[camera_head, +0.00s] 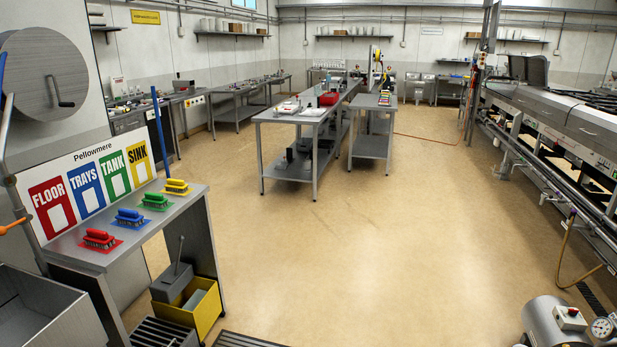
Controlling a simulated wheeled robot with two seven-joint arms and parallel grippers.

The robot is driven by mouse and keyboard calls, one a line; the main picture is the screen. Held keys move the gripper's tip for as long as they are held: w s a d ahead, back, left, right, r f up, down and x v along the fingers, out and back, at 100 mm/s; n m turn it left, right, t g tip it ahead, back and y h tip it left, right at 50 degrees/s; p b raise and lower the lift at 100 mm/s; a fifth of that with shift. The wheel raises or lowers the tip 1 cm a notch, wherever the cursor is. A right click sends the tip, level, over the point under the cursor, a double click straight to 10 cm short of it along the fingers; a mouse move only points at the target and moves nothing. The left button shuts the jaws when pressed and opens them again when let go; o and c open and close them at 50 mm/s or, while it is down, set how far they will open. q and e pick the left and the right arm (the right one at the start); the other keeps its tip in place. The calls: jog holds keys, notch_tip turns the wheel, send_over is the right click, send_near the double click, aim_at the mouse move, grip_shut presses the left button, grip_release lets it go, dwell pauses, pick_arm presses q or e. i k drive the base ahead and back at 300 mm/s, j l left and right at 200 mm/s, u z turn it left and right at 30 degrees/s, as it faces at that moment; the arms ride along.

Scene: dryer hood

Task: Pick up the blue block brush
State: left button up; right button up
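The blue block brush (130,214) sits on a blue mat on the narrow steel table (75,257) at the left. It is second from the near end of a row. A red brush (98,236) lies on the nearer side of it, and a green brush (155,199) and a yellow brush (176,186) lie farther along. Each has a mat of its own colour. Neither of my grippers shows in the head view.
A label board (92,188) stands behind the brushes. A yellow bin (203,308) and a grey bin (171,283) are below the table's far end. A steel sink (50,315) is at near left. Open floor (330,260) lies to the right.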

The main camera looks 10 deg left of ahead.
aim_at(126, 217)
jog(key=i+l+u, duration=0.15)
jog(key=i+u, duration=0.3)
jog(key=i, duration=0.15)
jog(key=i+l+u, duration=0.35)
jog(key=i+u, duration=0.15)
jog(key=i+l+u, duration=0.45)
jog(key=i+l, duration=0.15)
